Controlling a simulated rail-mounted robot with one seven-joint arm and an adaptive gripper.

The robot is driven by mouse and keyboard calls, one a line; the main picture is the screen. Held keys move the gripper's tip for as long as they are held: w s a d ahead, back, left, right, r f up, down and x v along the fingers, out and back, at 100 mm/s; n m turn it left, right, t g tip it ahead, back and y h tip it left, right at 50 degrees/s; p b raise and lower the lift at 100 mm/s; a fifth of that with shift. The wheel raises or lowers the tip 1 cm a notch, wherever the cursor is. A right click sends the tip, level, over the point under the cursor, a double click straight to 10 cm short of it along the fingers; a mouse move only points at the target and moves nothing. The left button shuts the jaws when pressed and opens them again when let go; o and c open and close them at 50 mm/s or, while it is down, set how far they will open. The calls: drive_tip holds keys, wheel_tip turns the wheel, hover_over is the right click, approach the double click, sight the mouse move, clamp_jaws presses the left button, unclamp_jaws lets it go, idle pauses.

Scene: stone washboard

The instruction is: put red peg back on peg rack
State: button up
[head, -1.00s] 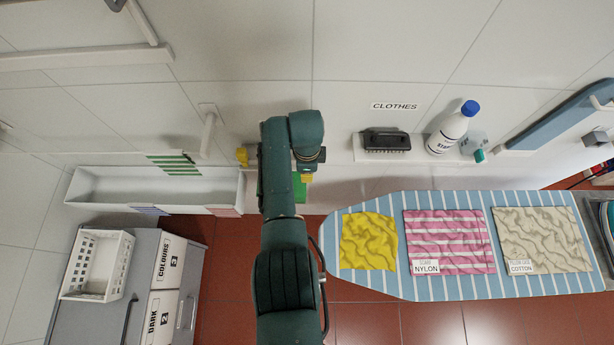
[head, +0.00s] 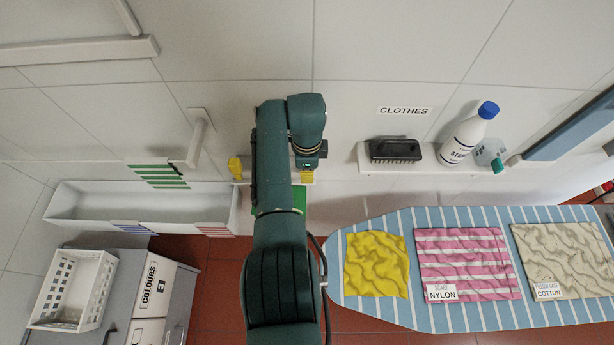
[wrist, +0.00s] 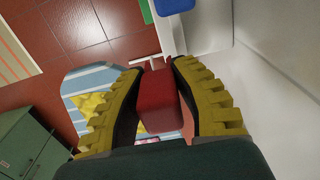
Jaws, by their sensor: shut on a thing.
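The red peg (wrist: 157,100) shows in the wrist view between the two yellow ridged fingers of my gripper (wrist: 160,78), which is shut on it. In the head view my forearm hides the peg and most of the gripper; a bit of yellow finger (head: 307,175) shows beside the arm. I cannot identify the peg rack for sure. A yellow piece (head: 235,167) stands at the wall left of my arm, with a pale ledge partly hidden behind the arm. In the wrist view a blue block (wrist: 174,6) and white edge lie beyond the peg.
A striped ironing board (head: 450,222) with several cloths is at right. A long white trough (head: 90,205) and a white basket (head: 75,290) are at left.

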drive_tip(key=shift+w+f+b, duration=0.25)
drive_tip(key=shift+w+b, duration=0.25)
drive_tip(key=shift+b, duration=0.95)
drive_tip(key=shift+w+b, duration=0.15)
drive_tip(key=shift+b, duration=0.2)
drive_tip(key=shift+w+b, duration=0.3)
drive_tip(key=shift+b, duration=0.8)
drive_tip(key=b, duration=0.4)
drive_tip(key=shift+w, duration=0.4)
drive_tip(key=shift+f+b, duration=0.8)
drive_tip(key=shift+b, duration=0.4)
drive_tip(key=shift+f, duration=0.1)
drive_tip(key=shift+f+b, duration=1.05)
